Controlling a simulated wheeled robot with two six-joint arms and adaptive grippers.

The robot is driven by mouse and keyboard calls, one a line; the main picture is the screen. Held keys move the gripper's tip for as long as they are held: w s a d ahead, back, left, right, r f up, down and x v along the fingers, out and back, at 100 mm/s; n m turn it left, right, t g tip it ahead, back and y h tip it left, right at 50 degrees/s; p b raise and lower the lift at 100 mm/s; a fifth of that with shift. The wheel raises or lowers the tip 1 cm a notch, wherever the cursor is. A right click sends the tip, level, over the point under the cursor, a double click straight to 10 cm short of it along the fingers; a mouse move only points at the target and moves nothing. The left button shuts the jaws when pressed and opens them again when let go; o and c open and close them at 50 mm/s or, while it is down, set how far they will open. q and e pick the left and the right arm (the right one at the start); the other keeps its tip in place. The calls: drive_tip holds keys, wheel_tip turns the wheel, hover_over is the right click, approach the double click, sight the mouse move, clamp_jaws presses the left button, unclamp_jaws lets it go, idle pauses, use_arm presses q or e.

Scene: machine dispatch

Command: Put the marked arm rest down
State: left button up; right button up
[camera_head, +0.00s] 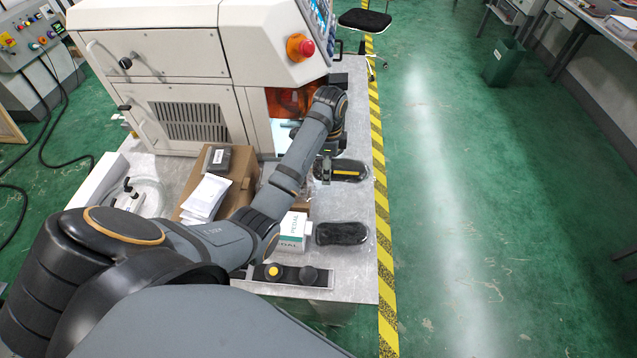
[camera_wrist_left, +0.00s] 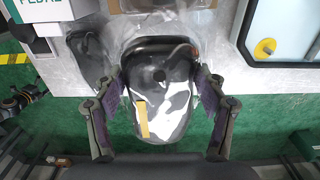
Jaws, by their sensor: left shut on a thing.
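The marked arm rest (camera_head: 350,170) is a dark padded piece in clear wrap with a yellow strip, near the table's right edge in the head view. In the left wrist view the marked arm rest (camera_wrist_left: 160,75) lies between the two fingers of my left gripper (camera_wrist_left: 160,92), which is shut on its sides. It looks larger than the unmarked one and overlaps the table edge there; its exact height is unclear. In the head view my left gripper (camera_head: 328,152) is partly hidden by the arm. An unmarked dark arm rest (camera_head: 341,233) lies on the table (camera_head: 352,262) nearer me.
A white PEDAL box (camera_head: 292,232) stands left of the unmarked arm rest. A cardboard box (camera_head: 240,170) with papers is further left. A strip with a yellow button (camera_head: 273,271) lies at the front. The machine (camera_head: 180,80) stands behind. Bare table remains around the unmarked arm rest.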

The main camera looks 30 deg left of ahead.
sight(326, 200)
use_arm(q)
wheel_tip(326, 200, down, 13)
drive_tip(key=shift+d+p, duration=0.1)
drive_tip(key=shift+p, duration=0.25)
drive_tip(key=shift+f, duration=0.15)
drive_tip(key=o, duration=1.5)
drive_tip(key=shift+s, duration=0.1)
wheel_tip(326, 200, up, 12)
drive_tip(key=shift+r+b, duration=0.15)
drive_tip(key=shift+b, duration=0.25)
